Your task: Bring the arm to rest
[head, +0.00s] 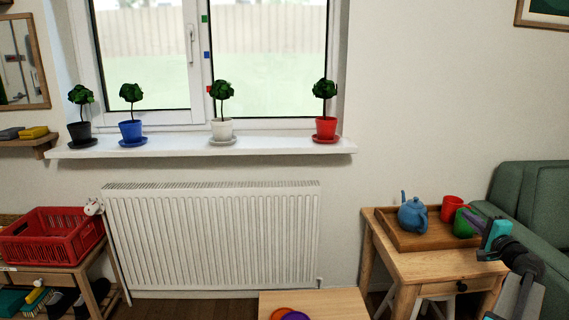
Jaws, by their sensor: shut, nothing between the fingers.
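My gripper (472,217) is at the right of the head view, at the end of my dark arm, which reaches in from the lower right.
The tray stands on a wooden side table (380,249) with a blue teapot (412,216) and a red cup (452,207). A green sofa (535,190) is at the right. A low wooden table (340,303) is at the bottom, a red crate (50,237) at the left.

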